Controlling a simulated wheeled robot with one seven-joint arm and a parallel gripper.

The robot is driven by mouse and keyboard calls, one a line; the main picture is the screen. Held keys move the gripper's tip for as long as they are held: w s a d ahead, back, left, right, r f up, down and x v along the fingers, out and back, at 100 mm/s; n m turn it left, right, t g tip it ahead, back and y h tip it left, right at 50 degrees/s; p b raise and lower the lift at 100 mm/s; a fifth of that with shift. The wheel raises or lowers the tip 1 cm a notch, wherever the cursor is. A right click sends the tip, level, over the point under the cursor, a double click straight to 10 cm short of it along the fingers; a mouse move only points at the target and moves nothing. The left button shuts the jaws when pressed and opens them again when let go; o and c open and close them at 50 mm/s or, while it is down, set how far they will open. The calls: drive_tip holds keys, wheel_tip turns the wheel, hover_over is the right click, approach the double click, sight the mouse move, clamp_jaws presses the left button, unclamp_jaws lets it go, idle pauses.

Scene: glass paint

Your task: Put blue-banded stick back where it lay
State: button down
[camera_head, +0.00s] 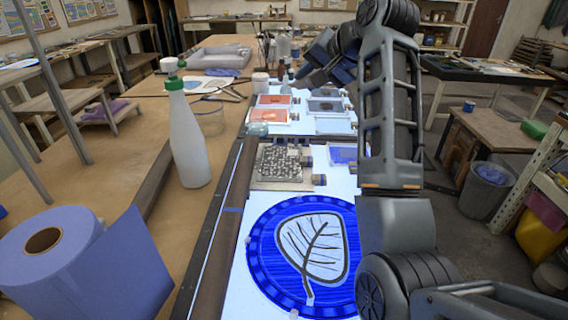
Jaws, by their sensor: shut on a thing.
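My gripper (306,76) is at the far end of the lit glass panel, small and dark, at the end of my arm, which arches up on the right. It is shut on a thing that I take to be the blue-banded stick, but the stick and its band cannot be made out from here. The lit panel (236,292) runs away from me along the table. On its near part lies a round blue glass piece (262,275) with a pale leaf with dark veins. My arm hides the right side of the panel.
A white bottle with a green cap (190,140) and a blue paper roll (85,265) stand on the left. Jars with brushes stand beyond. The brown table between bottle and roll is clear.

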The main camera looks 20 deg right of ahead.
drive_tip(key=n+t, duration=0.1)
drive_tip(key=n, duration=0.1)
drive_tip(key=shift+n+b, duration=0.3)
drive_tip(key=shift+d+f+n+t+h+b, duration=0.1)
drive_tip(key=shift+f+n+t+h+b, duration=0.2)
drive_tip(key=shift+n+b, duration=0.35)
drive_tip(key=n+t+b, duration=0.1)
drive_tip(key=n, duration=0.2)
drive_tip(key=shift+b, duration=0.35)
drive_tip(key=shift+r+n+t+b, duration=0.15)
drive_tip(key=shift+n+t+b, duration=0.35)
drive_tip(key=shift+n, duration=0.55)
drive_tip(key=shift+r, duration=0.2)
